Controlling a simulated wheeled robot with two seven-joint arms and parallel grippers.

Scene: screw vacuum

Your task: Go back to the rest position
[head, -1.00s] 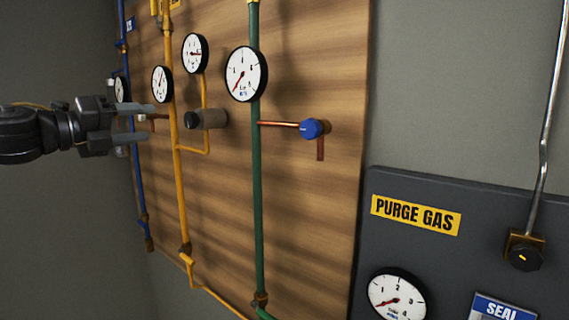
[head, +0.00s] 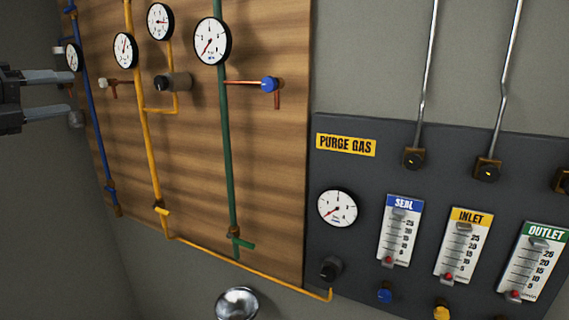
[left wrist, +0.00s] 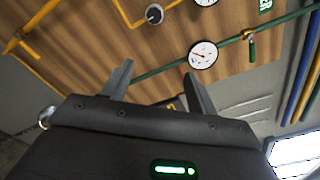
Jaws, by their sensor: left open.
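My left gripper (head: 48,94) shows at the left edge of the head view, with its two fingers apart and nothing between them. It is to the left of the wooden board (head: 190,130) and its pipes. In the left wrist view the same gripper (left wrist: 157,75) has its fingers spread and empty, with the green pipe and a gauge (left wrist: 203,55) beyond them. I cannot tell how far the fingers are from the pipe. My right gripper is in neither view.
The board carries blue (head: 92,130), yellow (head: 146,130) and green (head: 228,130) pipes with gauges and a blue knob (head: 269,85). A dark purge gas panel (head: 360,180) with flowmeters stands to the right. A shiny round object (head: 237,303) is low in the middle.

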